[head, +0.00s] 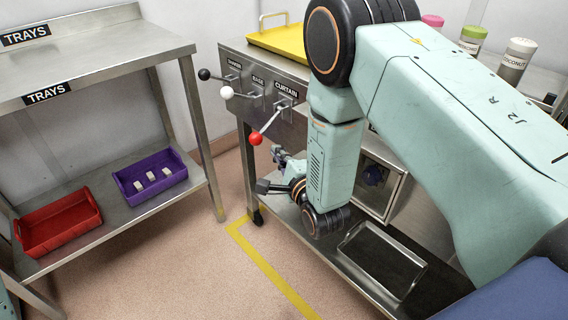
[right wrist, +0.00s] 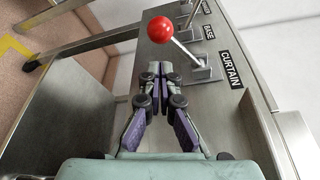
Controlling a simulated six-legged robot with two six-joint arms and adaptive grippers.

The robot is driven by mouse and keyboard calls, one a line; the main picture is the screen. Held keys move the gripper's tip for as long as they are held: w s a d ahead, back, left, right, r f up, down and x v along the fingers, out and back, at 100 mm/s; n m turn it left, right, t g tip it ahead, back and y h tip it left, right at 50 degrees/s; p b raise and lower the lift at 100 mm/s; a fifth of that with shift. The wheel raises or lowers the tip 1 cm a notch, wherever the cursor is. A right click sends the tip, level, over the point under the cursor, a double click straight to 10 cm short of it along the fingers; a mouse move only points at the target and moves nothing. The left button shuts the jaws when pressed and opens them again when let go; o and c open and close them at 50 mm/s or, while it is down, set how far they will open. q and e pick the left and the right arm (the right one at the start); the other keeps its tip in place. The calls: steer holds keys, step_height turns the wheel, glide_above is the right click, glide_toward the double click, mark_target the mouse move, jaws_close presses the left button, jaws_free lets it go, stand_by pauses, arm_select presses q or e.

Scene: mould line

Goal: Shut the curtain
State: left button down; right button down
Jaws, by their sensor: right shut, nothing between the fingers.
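The curtain lever with a red ball knob (head: 256,139) sticks out of the machine's front panel, under the CURTAIN label (head: 286,90). In the head view its knob points down and to the left. The red knob also shows in the right wrist view (right wrist: 160,29), beyond my fingertips and apart from them. My right gripper (head: 270,168) is just below the knob in the head view. In the right wrist view its fingers (right wrist: 153,72) are together with nothing between them. My left gripper is not in view.
Beside the curtain lever are a lever with a white knob (head: 226,92) and one with a black knob (head: 204,74). A steel trays table (head: 100,60) stands at left, with a red tray (head: 62,222) and a purple tray (head: 182,184) below.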

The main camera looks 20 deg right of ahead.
mark_target(267, 126)
steer(key=w, duration=0.2)
steer(key=w+b, duration=0.1)
steer(key=w, duration=0.1)
steer(key=shift+w+a+f, duration=0.1)
steer(key=shift+w+f, duration=0.1)
steer(key=shift+w, duration=0.1)
steer(key=shift+r, duration=0.1)
steer(key=shift+s+a+r+m+p, duration=0.15)
steer(key=shift+r+m+p, duration=0.15)
steer(key=shift+p, duration=0.3)
